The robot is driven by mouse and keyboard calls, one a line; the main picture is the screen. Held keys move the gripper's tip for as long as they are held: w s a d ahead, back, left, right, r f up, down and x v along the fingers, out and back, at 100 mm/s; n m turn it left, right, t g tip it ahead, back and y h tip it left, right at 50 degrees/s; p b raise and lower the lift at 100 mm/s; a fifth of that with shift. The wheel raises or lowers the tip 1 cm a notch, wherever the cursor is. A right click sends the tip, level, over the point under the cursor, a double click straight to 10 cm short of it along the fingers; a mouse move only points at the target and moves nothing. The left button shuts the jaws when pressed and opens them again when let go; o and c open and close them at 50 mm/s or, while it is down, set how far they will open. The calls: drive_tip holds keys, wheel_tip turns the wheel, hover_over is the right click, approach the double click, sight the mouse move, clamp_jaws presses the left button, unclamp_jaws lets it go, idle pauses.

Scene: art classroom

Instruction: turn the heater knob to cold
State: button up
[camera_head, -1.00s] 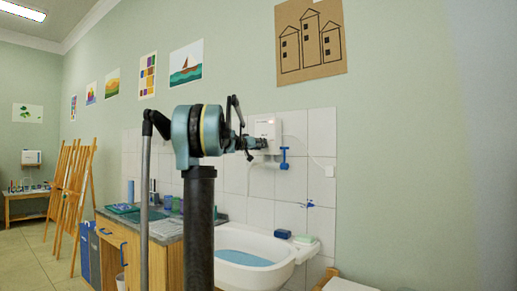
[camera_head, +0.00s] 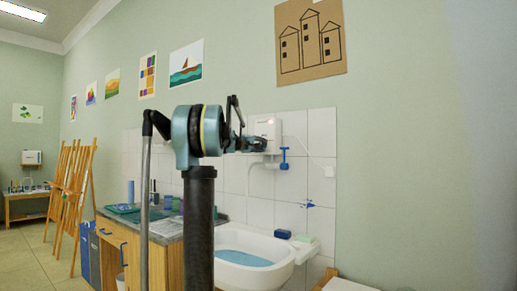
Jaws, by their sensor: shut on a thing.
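The heater is a small white box (camera_head: 268,127) on the white tiled wall above the basin. My gripper (camera_head: 263,145) is at the heater's lower front, at the end of my arm. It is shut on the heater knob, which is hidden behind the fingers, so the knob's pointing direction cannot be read. A blue tap handle (camera_head: 284,159) is just right of and below my gripper, and looks apart from it.
A wooden cabinet with a grey counter (camera_head: 160,230) stands left. Easels (camera_head: 72,195) stand farther left.

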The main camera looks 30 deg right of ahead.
drive_tip(key=n, duration=0.5)
drive_tip(key=shift+w+a+f+n, duration=0.1)
drive_tip(key=shift+w+n, duration=0.05)
drive_tip(key=shift+n, duration=0.15)
drive_tip(key=n, duration=0.4)
drive_tip(key=shift+n, duration=0.7)
drive_tip(key=o, duration=1.1)
drive_tip(key=shift+c, duration=0.2)
drive_tip(key=v, duration=1.2)
drive_tip(key=shift+f, duration=0.1)
